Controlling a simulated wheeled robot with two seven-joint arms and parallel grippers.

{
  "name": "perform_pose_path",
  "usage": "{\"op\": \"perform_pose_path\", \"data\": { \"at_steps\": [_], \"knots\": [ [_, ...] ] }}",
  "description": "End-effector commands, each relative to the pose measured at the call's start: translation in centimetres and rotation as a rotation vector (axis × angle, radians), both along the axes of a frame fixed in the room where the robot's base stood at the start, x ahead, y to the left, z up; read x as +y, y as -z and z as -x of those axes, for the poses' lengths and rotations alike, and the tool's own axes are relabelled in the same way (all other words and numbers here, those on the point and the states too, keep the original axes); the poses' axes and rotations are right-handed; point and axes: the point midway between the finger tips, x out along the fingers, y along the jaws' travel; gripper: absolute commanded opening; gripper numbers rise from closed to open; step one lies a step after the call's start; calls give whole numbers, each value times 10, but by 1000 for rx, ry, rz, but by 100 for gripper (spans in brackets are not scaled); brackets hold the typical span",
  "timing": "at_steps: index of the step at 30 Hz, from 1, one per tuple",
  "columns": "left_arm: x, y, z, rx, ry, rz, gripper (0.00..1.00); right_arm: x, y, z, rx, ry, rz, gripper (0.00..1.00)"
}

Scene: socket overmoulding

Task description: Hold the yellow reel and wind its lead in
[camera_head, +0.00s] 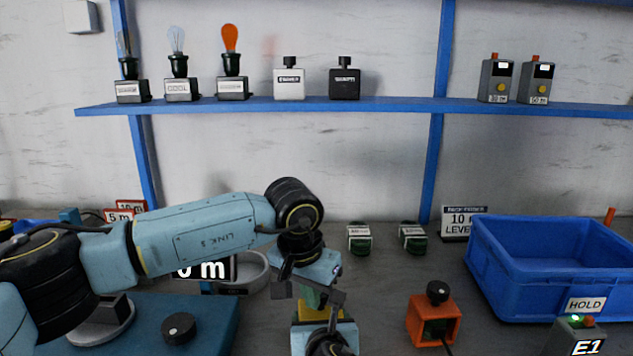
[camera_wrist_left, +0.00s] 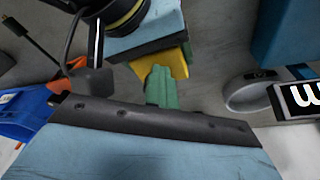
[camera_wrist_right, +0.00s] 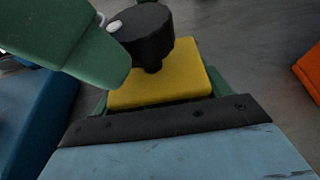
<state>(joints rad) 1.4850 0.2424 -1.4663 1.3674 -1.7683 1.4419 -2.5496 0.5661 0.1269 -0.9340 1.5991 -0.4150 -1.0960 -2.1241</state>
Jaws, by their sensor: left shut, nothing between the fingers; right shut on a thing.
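The yellow reel (camera_wrist_right: 165,82) is a yellow block with a black knob (camera_wrist_right: 145,35) on top; a small white peg (camera_wrist_right: 114,26) sits at the knob's edge. My right gripper (camera_wrist_right: 155,100) is shut on the reel, its green fingers mostly hidden behind it. The reel shows partly in the head view (camera_head: 309,313), between both grippers, and in the left wrist view (camera_wrist_left: 176,62). My left gripper (camera_head: 312,297) is shut and empty, pointing down over the reel. Its green fingers (camera_wrist_right: 75,40) are beside the knob; I cannot tell whether they touch. The reel's lead is not clearly visible.
An orange reel (camera_head: 433,322) with a black knob stands to the right on the bench. Two dark green pieces (camera_head: 359,238) (camera_head: 412,238) stand behind. A blue platform (camera_head: 215,318) lies left.

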Motion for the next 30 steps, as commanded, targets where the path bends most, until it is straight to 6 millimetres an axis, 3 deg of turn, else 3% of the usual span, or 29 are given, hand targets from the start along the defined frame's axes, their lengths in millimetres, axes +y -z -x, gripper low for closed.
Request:
{"op": "perform_pose_path", "data": {
  "at_steps": [1,9,30],
  "knots": [
    [8,-1,-9,-17,-19,-4,0,3,7,5,14,-7,2,46],
    [14,-2,-13,-19,-19,-3,0,3,7,5,14,-9,1,46],
    [17,-3,-16,-20,-16,-1,0,5,6,5,13,-11,-2,46]
  ]
}}
